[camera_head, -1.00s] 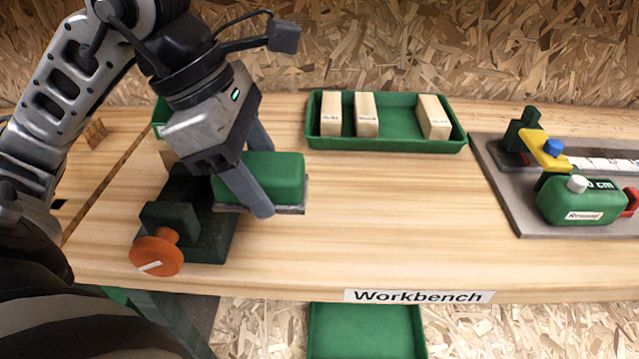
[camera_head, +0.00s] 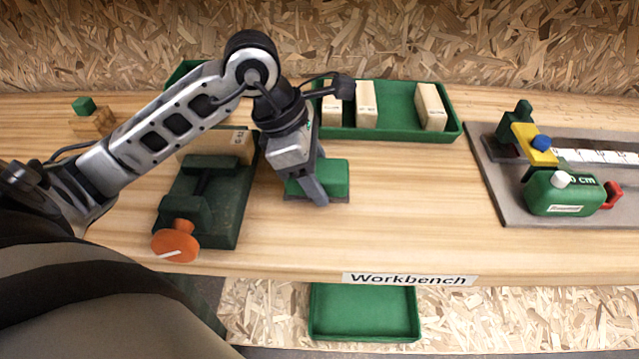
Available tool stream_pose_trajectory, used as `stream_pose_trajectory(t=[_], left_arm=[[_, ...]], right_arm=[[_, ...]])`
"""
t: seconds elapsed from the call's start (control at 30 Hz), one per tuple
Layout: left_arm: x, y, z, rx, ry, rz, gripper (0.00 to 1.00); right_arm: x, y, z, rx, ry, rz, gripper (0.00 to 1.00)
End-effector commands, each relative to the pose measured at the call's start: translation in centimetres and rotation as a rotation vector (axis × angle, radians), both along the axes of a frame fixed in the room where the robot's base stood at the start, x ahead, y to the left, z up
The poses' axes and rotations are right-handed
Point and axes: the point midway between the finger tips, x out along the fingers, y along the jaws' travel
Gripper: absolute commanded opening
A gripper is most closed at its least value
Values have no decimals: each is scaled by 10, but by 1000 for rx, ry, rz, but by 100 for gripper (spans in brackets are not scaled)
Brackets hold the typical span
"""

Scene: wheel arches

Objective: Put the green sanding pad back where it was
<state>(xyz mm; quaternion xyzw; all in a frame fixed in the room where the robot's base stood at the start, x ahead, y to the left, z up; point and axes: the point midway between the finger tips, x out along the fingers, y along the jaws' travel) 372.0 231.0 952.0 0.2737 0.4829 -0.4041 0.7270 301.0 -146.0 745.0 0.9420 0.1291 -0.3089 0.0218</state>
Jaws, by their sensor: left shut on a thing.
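The green sanding pad (camera_head: 332,177) is a green block with a thin grey sole at its bottom. It is at the workbench (camera_head: 420,215), right of the dark green vise. My left gripper (camera_head: 318,190) is shut on the pad from above, with one finger across its near side. I cannot tell whether the sole touches the bench or is just above it. My right gripper is not in view.
The vise (camera_head: 207,205) with an orange knob (camera_head: 176,242) has a wooden block (camera_head: 218,145) in it. A green tray (camera_head: 392,131) with wooden blocks stands behind. A grey board (camera_head: 495,195) with a green tool is at right. An empty green tray (camera_head: 363,312) lies below the bench edge.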

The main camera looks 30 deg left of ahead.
Motion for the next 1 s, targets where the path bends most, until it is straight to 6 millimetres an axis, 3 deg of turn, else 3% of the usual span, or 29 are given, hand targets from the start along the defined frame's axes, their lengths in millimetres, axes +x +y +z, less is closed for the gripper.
stream_pose_trajectory(t=[0.23, 0.67, 0.7, 0.77, 1.0], left_arm=[[3, -1, -33, -1, 6, 1, 32], [4, 0, -42, 1, 1, 0, 32], [4, -1, -40, 0, 1, 0, 62], [4, -1, -39, 0, 2, -1, 76], [4, -1, -39, 0, 2, -1, 76]], right_arm=[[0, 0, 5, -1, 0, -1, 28], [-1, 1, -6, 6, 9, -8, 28], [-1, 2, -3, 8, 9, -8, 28], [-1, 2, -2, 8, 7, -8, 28], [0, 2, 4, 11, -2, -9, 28]])
